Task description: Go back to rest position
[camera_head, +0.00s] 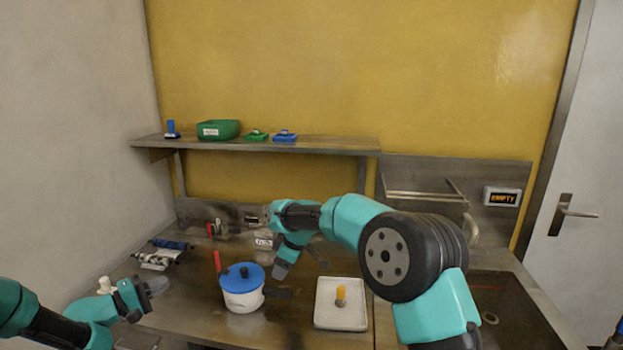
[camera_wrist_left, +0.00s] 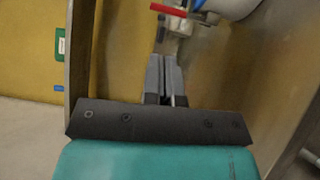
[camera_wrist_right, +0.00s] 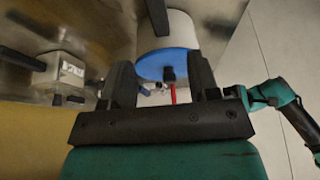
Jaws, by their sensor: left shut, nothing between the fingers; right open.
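My left gripper (camera_head: 140,302) is low at the left of the head view, over the left part of the counter. Its fingers are together and empty in the left wrist view (camera_wrist_left: 166,78). My right arm reaches in from the lower right, and its wrist bends down over the middle of the counter. My right gripper (camera_head: 282,270) is just above and right of a white pot (camera_head: 243,301) with a blue lid (camera_head: 241,277). In the right wrist view its fingers (camera_wrist_right: 160,82) are apart with nothing held; the blue lid (camera_wrist_right: 168,62) shows beyond them.
A pale tray (camera_head: 326,319) with an orange-topped item (camera_head: 340,295) lies right of the pot. A dark-and-white roll (camera_head: 158,258) lies at the back left. A shelf (camera_head: 310,145) with green and blue bins spans the wall. A sink (camera_head: 520,312) is at the right.

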